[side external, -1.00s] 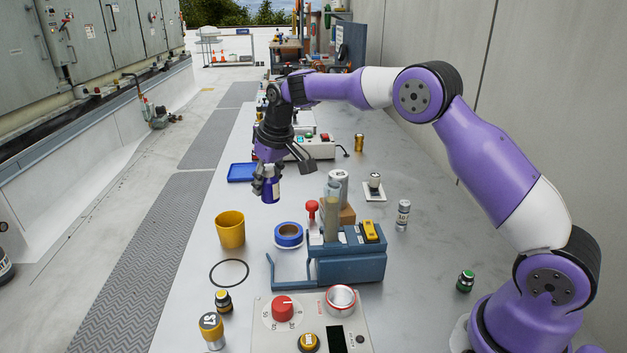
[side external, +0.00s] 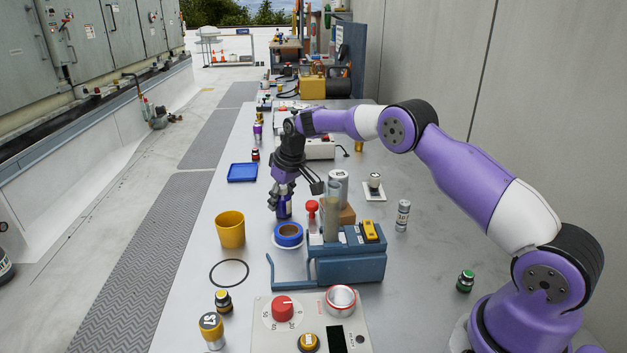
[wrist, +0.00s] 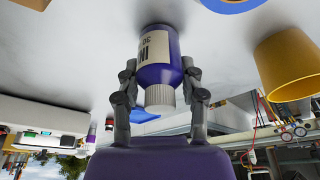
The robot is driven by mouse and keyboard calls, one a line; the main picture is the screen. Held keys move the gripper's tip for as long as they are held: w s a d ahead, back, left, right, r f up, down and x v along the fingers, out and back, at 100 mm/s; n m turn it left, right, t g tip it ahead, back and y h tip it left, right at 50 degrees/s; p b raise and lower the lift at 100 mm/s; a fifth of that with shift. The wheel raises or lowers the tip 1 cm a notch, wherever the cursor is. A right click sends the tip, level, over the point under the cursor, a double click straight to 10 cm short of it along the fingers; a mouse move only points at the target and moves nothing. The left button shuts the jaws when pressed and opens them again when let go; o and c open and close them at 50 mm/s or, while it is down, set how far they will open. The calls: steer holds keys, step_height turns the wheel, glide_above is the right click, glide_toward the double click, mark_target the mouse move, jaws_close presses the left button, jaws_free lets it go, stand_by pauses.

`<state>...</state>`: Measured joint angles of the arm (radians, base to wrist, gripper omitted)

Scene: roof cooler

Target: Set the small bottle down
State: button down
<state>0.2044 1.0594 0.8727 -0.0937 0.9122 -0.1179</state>
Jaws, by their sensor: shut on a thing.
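The small bottle is dark blue-purple with a pale label and a white ribbed cap. In the wrist view the bottle (wrist: 160,72) sits between both fingers, its cap toward my palm and its base toward the grey table. In the side view the bottle (side external: 285,208) is upright, just behind the blue tape roll, partly covered by the fingers. My gripper (side external: 281,190) points down and is shut on the bottle near its cap; the fingers also show in the wrist view (wrist: 160,90). The base is at or very near the table (side external: 245,285); I cannot tell if it touches.
The blue tape roll (side external: 288,234) is close in front. A yellow cup (side external: 230,230) stands to the left, a blue tray (side external: 242,172) behind left.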

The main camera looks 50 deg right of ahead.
steer(key=shift+c, duration=2)
jaws_free()
steer(key=shift+r, duration=0.4)
steer(key=s+a+r, duration=0.2)
steer(key=s+r, duration=0.3)
steer(key=r, duration=0.4)
steer(key=s+a+r, duration=0.2)
steer(key=s+r, duration=0.3)
steer(key=r, duration=0.3)
steer(key=s+a+f+t, duration=0.1)
steer(key=s+a, duration=0.1)
steer(key=s, duration=0.8)
steer(key=s+a+f+t, duration=0.1)
steer(key=s+a, duration=0.1)
steer(key=s, duration=0.8)
steer(key=shift+a+f, duration=0.2)
steer(key=shift+a, duration=0.2)
